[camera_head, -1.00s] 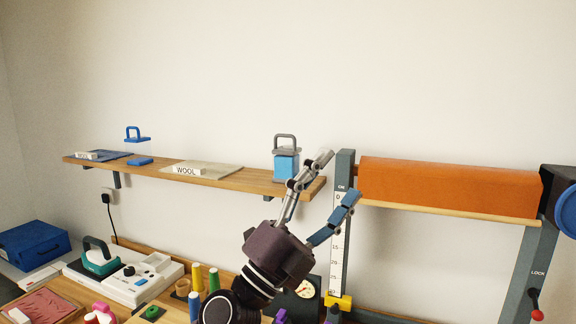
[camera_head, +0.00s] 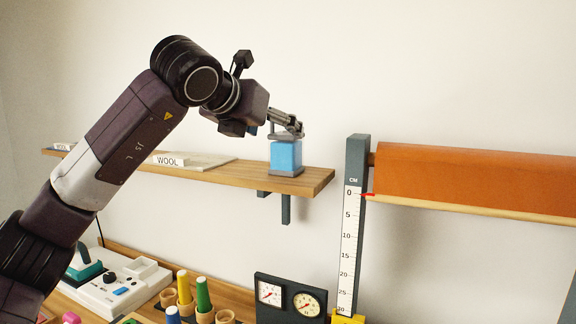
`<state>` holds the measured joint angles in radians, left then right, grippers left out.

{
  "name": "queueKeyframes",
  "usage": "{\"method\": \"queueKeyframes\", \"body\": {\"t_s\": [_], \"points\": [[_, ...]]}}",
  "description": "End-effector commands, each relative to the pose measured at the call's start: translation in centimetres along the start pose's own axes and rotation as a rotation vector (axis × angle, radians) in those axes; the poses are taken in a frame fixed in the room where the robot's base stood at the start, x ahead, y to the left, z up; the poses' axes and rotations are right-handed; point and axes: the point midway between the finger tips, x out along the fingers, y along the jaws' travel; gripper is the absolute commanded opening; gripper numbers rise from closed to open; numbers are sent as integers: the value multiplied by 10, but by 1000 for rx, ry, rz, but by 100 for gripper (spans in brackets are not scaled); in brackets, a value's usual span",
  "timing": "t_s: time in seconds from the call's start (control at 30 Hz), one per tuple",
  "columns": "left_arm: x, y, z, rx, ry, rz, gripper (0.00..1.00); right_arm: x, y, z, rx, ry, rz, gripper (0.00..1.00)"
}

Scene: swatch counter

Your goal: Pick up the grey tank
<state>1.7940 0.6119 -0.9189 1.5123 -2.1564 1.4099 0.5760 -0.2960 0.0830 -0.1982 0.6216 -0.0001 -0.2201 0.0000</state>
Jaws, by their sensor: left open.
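The grey tank (camera_head: 286,156) stands upright near the right end of the wall shelf. It has a grey lid and base, with clear walls around blue contents. My left gripper (camera_head: 287,123) reaches in from the left and is open at the top of the tank. Its fingers overlap the lid and handle area, and the handle is mostly hidden behind them. I cannot tell whether the fingers touch the handle. The tank still rests on the shelf. My right gripper is not in view.
The wooden shelf (camera_head: 313,181) also holds a WOOL swatch (camera_head: 208,161). An orange roll (camera_head: 470,178) hangs to the right beside an upright ruler (camera_head: 350,245). Below are a dial box (camera_head: 289,299), coloured spools (camera_head: 203,293) and a white machine (camera_head: 116,290). The wall above the shelf is clear.

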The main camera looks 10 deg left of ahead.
Motion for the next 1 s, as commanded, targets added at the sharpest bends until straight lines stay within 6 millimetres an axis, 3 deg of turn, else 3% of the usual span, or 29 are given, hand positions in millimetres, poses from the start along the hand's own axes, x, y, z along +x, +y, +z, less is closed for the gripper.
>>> {"method": "queueKeyframes", "body": {"t_s": [0.03,0.17,0.73,1.0], "points": [[3,0,-9,0,-3,2,68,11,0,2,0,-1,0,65],[6,0,-12,0,-3,0,68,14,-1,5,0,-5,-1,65],[66,2,-10,1,1,-3,68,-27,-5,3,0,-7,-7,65],[83,2,-13,1,-2,-4,68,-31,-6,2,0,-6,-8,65]]}}
